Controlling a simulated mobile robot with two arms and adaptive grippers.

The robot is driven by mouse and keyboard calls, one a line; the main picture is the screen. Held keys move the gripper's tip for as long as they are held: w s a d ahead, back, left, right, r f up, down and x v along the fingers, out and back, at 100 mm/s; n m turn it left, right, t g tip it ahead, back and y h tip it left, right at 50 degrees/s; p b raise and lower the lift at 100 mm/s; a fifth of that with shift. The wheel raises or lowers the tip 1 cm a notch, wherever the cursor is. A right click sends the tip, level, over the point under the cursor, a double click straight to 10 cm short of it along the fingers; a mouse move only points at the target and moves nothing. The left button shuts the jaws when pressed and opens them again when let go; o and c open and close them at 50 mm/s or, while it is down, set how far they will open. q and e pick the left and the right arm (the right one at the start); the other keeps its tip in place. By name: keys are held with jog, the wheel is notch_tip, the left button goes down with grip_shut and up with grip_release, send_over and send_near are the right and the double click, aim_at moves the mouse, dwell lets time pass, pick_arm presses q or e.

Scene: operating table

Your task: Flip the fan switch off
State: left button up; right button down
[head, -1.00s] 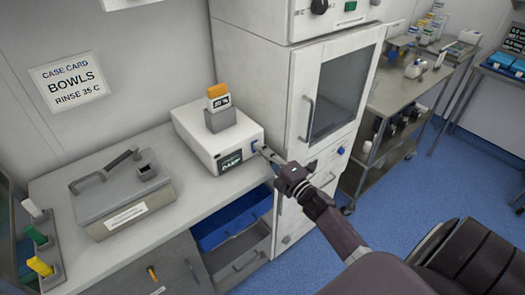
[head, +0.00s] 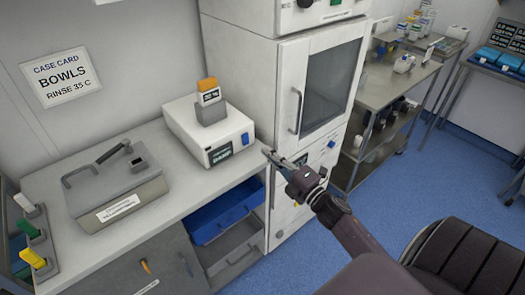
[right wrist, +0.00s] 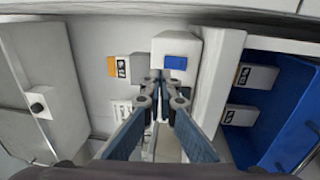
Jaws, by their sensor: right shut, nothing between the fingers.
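A white box-shaped device (head: 190,128) stands on the counter, with a dark label panel (head: 220,154) and a small blue switch (head: 245,138) on its front. The blue switch also shows in the right wrist view (right wrist: 176,62), just beyond the fingertips. I cannot read any fan marking or tell the switch's position. My right gripper (head: 268,153) is shut and empty, to the right of and a little below the switch, apart from it. In the right wrist view its fingers (right wrist: 160,78) meet at the tips. My left gripper is not in view.
A grey holder with an orange-topped card (head: 207,92) sits on the device. A grey lidded tray (head: 120,190) stands to its left. The tall white cabinet (head: 240,65) rises behind. An open drawer with a blue bin (head: 225,212) lies below the counter edge.

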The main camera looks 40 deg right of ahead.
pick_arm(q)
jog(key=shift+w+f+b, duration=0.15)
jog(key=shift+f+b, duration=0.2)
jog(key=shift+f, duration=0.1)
pick_arm(e)
jog(key=shift+s+d+r, duration=0.1)
jog(key=shift+s+r, duration=0.05)
jog(key=shift+s, duration=0.75)
jog(key=shift+s+a+r, duration=0.1)
jog(key=shift+s+r, duration=0.1)
jog(key=shift+s, duration=0.65)
jog(key=shift+s+d+r, duration=0.1)
jog(key=shift+s+r, duration=0.05)
jog(key=shift+s, duration=0.75)
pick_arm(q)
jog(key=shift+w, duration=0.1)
